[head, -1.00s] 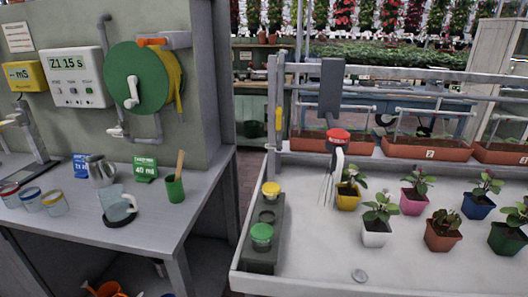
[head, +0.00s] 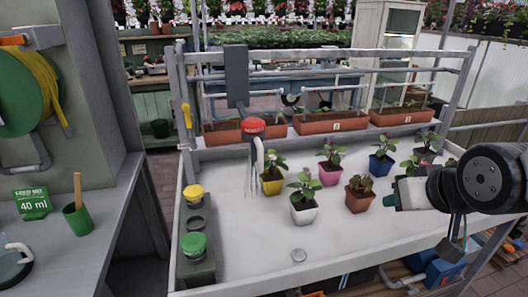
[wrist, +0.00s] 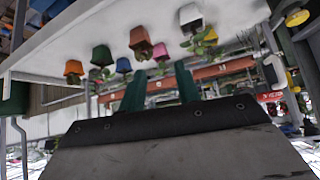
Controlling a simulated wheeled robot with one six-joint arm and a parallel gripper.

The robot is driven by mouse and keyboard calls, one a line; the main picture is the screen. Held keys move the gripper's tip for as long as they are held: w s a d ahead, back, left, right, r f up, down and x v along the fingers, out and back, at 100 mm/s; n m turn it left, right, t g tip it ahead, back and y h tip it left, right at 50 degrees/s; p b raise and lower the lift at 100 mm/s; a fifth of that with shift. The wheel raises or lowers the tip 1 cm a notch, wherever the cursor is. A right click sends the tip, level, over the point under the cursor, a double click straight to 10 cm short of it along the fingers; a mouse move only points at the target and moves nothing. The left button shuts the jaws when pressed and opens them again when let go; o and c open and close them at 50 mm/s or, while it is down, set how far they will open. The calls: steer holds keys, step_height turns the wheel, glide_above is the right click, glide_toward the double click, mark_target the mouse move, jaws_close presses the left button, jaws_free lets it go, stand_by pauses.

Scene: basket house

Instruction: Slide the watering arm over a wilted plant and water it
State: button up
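The watering arm hangs from the rail as a grey box (head: 236,76) with a red head (head: 253,126) and a pale curved spout below. The head is just left of the plant in the yellow pot (head: 271,187). Other plants stand in white (head: 304,213), pink (head: 329,176), terracotta (head: 358,201) and blue (head: 381,166) pots. I cannot tell which is wilted. My gripper (head: 390,200) is at the right of the bench, well away from the watering arm. In the upside-down wrist view, its two green fingers (wrist: 160,90) are apart with nothing between them.
A grey box with a yellow button (head: 193,192) and green button (head: 193,245) sits at the bench's left end. A yellow lever (head: 187,115) is on the left post. Planter troughs (head: 335,122) line the back. The bench's front left surface is mostly clear.

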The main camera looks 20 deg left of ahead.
steer(key=w+a+n+t+y, duration=0.1)
steer(key=w+a+t+y, duration=0.1)
steer(key=a, duration=0.6)
steer(key=w+a+n+t+y, duration=0.1)
steer(key=w+a+n+y, duration=0.15)
steer(key=a, duration=0.55)
steer(key=n+t+y, duration=0.1)
steer(key=t+y, duration=0.1)
steer(key=y, duration=0.3)
glide_toward(262, 154)
steer(key=x, duration=0.3)
steer(key=shift+h, duration=0.25)
steer(key=x, duration=0.7)
steer(key=shift+w+a+r, duration=0.2)
steer(key=shift+a, duration=0.1)
jaws_close()
